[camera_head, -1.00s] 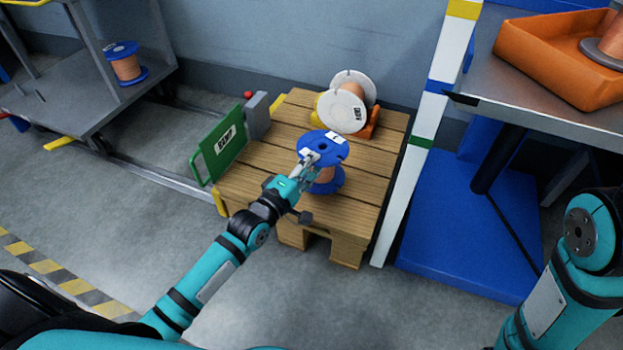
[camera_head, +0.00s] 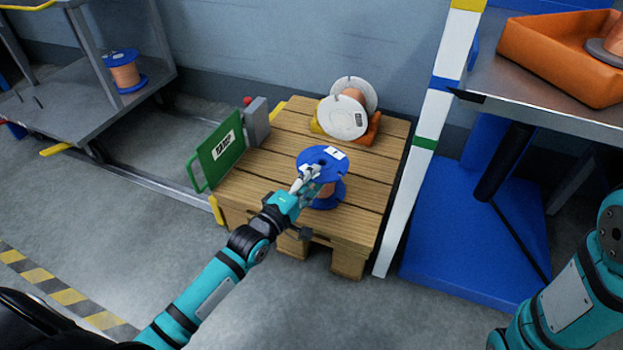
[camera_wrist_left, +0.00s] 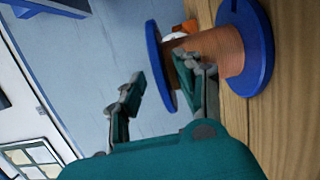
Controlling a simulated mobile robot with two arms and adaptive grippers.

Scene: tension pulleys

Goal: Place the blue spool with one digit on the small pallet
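The blue spool (camera_head: 326,157), with copper-coloured winding and a white label on its top flange, stands upright on the small wooden pallet (camera_head: 260,182). The label's mark is small and looks like a single digit. My left gripper (camera_head: 306,180) is at the spool's near left side. In the left wrist view, the gripper (camera_wrist_left: 165,88) has its fingers spread, with the spool's upper flange (camera_wrist_left: 160,66) between them. One finger is in front of the winding; the other is apart from the flange. The lower flange (camera_wrist_left: 258,50) is at the wood. My right gripper is out of view.
A white spool (camera_head: 343,116) lies in an orange-and-yellow holder at the pallet's back. A green sign (camera_head: 220,148) and grey post (camera_head: 256,122) border its left. A white post (camera_head: 425,140) borders its right. Another blue spool (camera_head: 125,71) stands on a grey cart (camera_head: 70,105).

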